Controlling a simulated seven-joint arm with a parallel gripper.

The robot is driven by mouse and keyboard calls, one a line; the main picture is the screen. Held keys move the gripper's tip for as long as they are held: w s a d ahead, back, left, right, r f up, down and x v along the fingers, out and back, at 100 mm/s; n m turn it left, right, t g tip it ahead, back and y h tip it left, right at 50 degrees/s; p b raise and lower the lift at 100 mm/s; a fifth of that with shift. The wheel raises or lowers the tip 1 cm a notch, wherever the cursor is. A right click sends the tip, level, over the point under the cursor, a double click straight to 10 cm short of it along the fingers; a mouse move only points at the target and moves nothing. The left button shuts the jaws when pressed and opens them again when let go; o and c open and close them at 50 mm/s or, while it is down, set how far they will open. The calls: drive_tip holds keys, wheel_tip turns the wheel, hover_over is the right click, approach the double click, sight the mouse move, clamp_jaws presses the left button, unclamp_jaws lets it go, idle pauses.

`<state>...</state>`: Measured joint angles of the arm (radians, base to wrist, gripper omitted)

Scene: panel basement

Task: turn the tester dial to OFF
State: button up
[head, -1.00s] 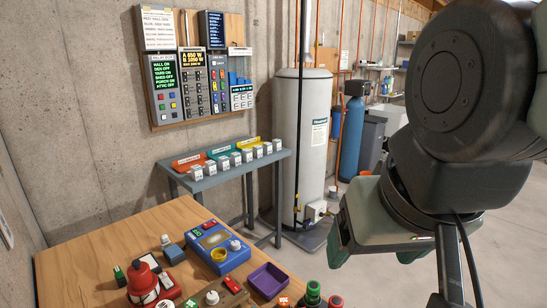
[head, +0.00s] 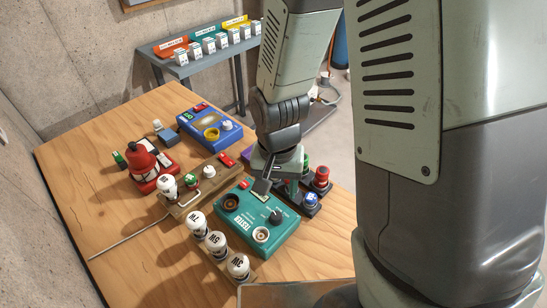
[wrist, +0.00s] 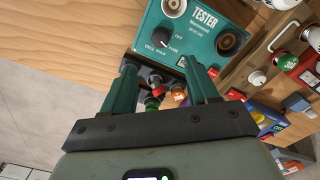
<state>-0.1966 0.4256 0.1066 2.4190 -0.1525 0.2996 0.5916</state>
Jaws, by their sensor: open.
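The tester (head: 245,208) is a teal box on the wooden bench, with its lettered face up; it also shows in the wrist view (wrist: 212,42). Its dial (head: 275,217) is a small black knob near the box's right side in the head view; in the wrist view the dial (wrist: 156,52) has labels around it, including OFF. I cannot tell where its pointer sits. My gripper (wrist: 160,66) is open and empty, with its two green fingers spread. In the head view my gripper (head: 277,188) hangs close beside the dial, apparently above the box, not gripping it.
Dark blocks with coloured knobs (head: 318,185) stand close right of my gripper.

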sight(276, 215)
wheel_tip(276, 215, down, 11)
drive_tip(key=shift+r, duration=0.1)
idle(0.4)
drive_tip(key=shift+c, duration=0.4)
drive_tip(key=c, duration=1)
